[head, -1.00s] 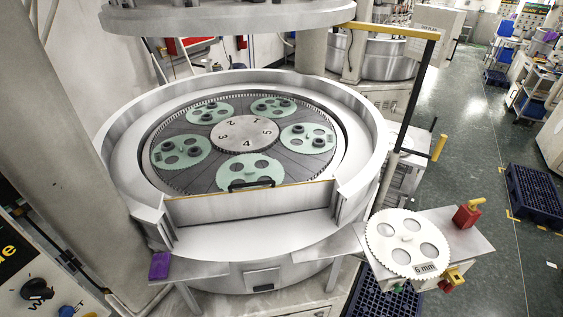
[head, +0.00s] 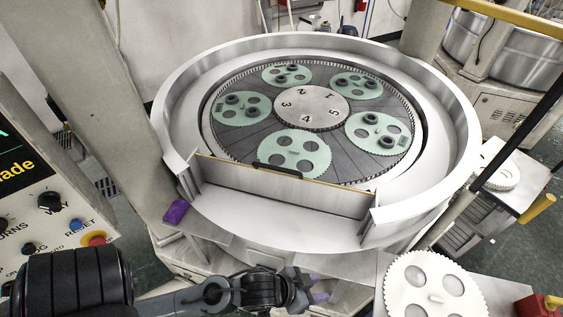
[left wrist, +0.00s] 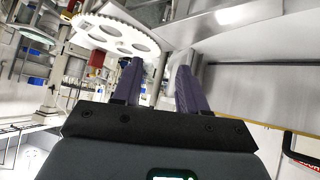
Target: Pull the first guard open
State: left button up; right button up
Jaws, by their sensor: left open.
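The first guard (head: 290,190) is a grey upright panel with a yellow top edge. It stands across the front gap of the round lapping machine's rim, and a black handle (head: 278,170) sits at its top. In the left wrist view, the handle (left wrist: 303,147) is at the right edge, beside a pale panel with a yellow edge. My left gripper (head: 322,288) is low in front of the machine, below the guard and apart from it. Its two purple fingers (left wrist: 158,75) are spread with nothing between them. My right gripper does not show.
Green carriers (head: 295,152) lie around the numbered centre plate (head: 312,106). A purple block (head: 176,211) lies on the front left ledge. A white toothed disc (head: 432,290) lies on the side table at right. The control panel (head: 45,215) stands at left.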

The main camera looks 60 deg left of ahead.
pick_arm(q)
jog(key=w+d+m+t+h, duration=0.1)
jog(key=w+d+m+h, duration=0.1)
jog(key=d+m+h, duration=0.15)
jog(key=m+g+y+b, duration=0.4)
jog(key=m+g+b, duration=0.1)
jog(key=g+b, duration=0.1)
send_near(275, 167)
jog(key=shift+p+x, duration=0.95)
jog(key=shift+x, duration=3.1)
grip_shut()
